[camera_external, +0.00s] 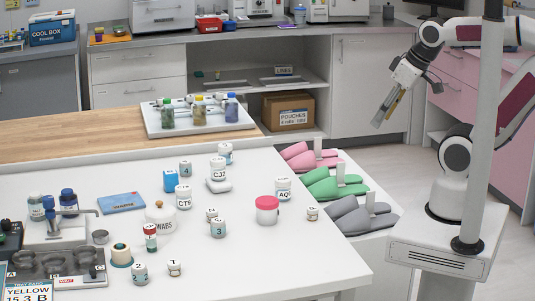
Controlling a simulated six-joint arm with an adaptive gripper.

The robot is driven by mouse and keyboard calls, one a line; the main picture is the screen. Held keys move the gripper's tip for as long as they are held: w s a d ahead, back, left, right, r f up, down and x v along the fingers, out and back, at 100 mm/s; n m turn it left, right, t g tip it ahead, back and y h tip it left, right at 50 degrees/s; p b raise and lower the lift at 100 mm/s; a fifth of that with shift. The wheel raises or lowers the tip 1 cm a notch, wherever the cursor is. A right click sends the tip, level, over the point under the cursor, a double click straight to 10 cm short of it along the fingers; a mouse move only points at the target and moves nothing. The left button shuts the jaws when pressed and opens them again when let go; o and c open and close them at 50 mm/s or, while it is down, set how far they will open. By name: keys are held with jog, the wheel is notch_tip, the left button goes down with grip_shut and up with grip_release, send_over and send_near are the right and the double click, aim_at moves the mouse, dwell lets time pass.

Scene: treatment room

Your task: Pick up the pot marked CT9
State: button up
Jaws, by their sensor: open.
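A white pot (183,200) with a white lid stands upright on the white table. Its label begins with CT; the last character is too small to read for sure. My gripper (384,113) is open and empty, high at the right, beyond the table's edge and far from the pots.
More small pots stand around, including one marked AQ (283,190) and a red-lidded jar (267,212). A white tray (158,126) with bottles lies at the back. Slippers (338,184) lie beyond the table's right edge. The table's front right (310,260) is clear.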

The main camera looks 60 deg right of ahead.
jog(key=shift+o, duration=0.5)
jog(key=shift+w, duration=0.1)
jog(key=w+a+f+n+t, duration=0.1)
jog(key=w+t, duration=0.1)
jog(key=w, duration=1.3)
jog(key=w+a+f+n+t, duration=0.1)
jog(key=w+f+n+t, duration=0.1)
jog(key=w, duration=1.2)
jog(key=w+a+f+n+y, duration=0.1)
jog(key=w+a+f+y, duration=0.1)
jog(key=w+a+f, duration=0.2)
jog(key=w+a+f+n+t+y, duration=0.1)
jog(key=w+a+f+y, duration=0.1)
jog(key=w+a+f, duration=0.3)
jog(key=w+a+f+n+y, duration=0.1)
jog(key=w+a+f+y, duration=0.2)
jog(key=f, duration=0.5)
jog(key=shift+w+a+f+n+t, duration=0.1)
jog(key=shift+w+a+n+t, duration=0.1)
jog(key=shift+w+a, duration=0.35)
jog(key=shift+w+a+n+t, duration=0.1)
jog(key=shift+w+a+n, duration=0.2)
jog(key=shift+a, duration=0.4)
jog(key=shift+a+f+y, duration=0.3)
jog(key=shift+a+f, duration=0.05)
jog(key=shift+f, duration=0.05)
